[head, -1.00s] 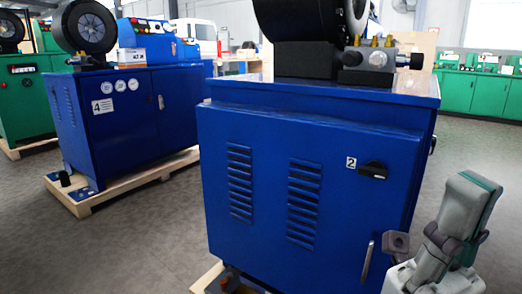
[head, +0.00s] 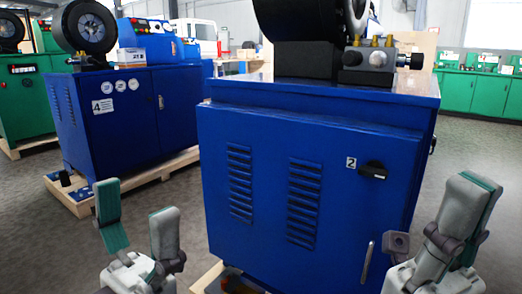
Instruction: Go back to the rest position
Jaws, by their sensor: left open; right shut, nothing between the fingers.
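My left gripper (head: 136,199) is at the lower left in the head view, fingers pointing up. Its two grey and green fingers are spread apart with nothing between them. It is left of the front of the blue cabinet marked 2 (head: 265,150). My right gripper (head: 476,186) is at the lower right, also pointing up, beside the cabinet's right edge. Its fingers are together and hold nothing. The lower parts of both grippers run out of the picture.
The blue cabinet 2 stands close in front, with a black switch (head: 373,170) and a metal door handle (head: 366,263). A blue cabinet marked 4 (head: 125,130) stands on a wooden pallet behind left. Green cabinets (head: 490,95) line the back right. Grey floor is open between.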

